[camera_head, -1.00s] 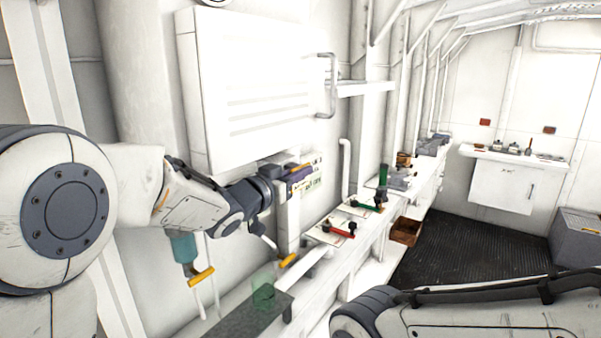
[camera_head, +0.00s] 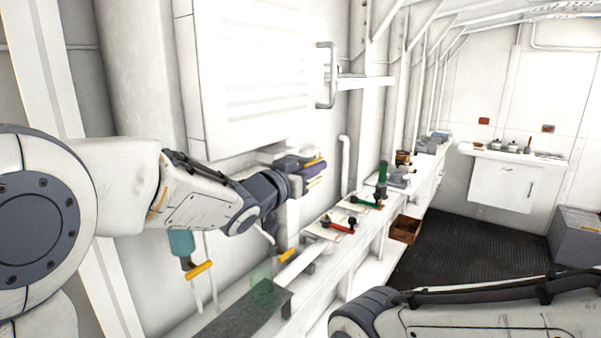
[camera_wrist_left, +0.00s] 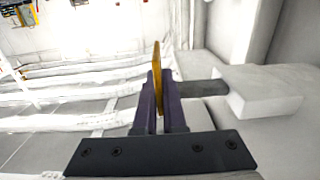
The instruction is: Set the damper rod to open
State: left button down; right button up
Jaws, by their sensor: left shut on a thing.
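My left gripper (camera_head: 314,172) is in front of the wall below the white cabinet. In the left wrist view its purple fingers (camera_wrist_left: 159,105) are shut on a thin yellow handle (camera_wrist_left: 157,70). A dark rod (camera_wrist_left: 202,88) runs from behind the fingers to a white block (camera_wrist_left: 262,90) on the right; this looks like the damper rod. In the head view the rod is mostly hidden by the gripper, and I cannot read its setting. My right gripper is out of view; only part of my right arm shows at the bottom.
The white cabinet (camera_head: 250,75) hangs just above my left gripper. Other yellow handles (camera_head: 199,270) are lower down. A brown box (camera_head: 405,229) is beside the bench, by open dark floor.

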pick_arm(q)
jog(key=s+d+b, duration=0.1)
jog(key=d, duration=0.1)
jog(key=s+d+b, duration=0.1)
jog(key=shift+s+d, duration=0.35)
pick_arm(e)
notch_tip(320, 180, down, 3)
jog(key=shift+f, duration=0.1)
pick_arm(q)
jog(key=c, duration=1.1)
grip_release()
jog(key=shift+o, duration=0.5)
jog(key=shift+s+d, duration=0.15)
